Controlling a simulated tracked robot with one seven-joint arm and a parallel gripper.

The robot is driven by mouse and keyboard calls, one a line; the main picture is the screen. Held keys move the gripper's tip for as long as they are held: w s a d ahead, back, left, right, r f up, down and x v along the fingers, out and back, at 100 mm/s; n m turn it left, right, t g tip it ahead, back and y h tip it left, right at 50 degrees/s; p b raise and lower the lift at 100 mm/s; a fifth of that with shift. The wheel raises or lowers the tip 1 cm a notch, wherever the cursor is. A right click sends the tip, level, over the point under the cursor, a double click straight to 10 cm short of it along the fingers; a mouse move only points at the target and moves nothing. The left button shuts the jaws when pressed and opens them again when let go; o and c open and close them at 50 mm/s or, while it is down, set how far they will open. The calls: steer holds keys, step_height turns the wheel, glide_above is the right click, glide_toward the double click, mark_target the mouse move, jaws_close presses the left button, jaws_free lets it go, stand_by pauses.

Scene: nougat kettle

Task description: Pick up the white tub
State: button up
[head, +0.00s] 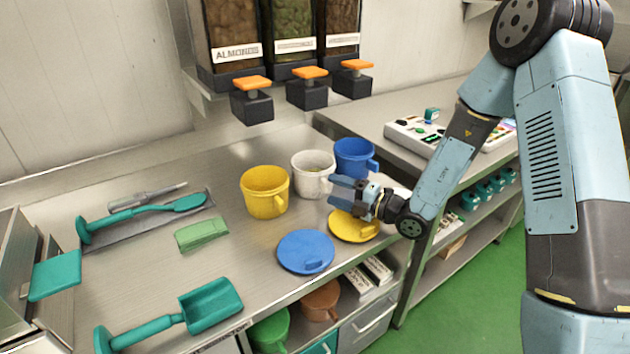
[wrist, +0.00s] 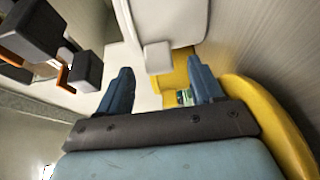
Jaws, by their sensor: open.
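The white tub (head: 313,174) stands upright on the steel counter, between a yellow tub (head: 265,191) on its left and a blue tub (head: 354,157) on its right. My gripper (head: 340,187) is open, with its fingertips just to the right of the white tub, near its handle side. In the wrist view my gripper (wrist: 161,88) shows two spread fingers with nothing clamped between them. A white body (wrist: 165,18), seemingly the tub, fills the top there, with a blocky handle-like part (wrist: 157,57) below it. I cannot tell whether a finger touches it.
A yellow lid (head: 352,226) lies below my gripper and a blue lid (head: 306,252) in front. A white disc-like edge (head: 398,188) is mostly hidden behind my gripper. Dispensers with orange tops (head: 309,72) hang above.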

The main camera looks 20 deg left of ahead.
mark_target(316, 178)
steer(key=shift+x, duration=1.25)
steer(key=shift+c, duration=0.2)
jaws_close()
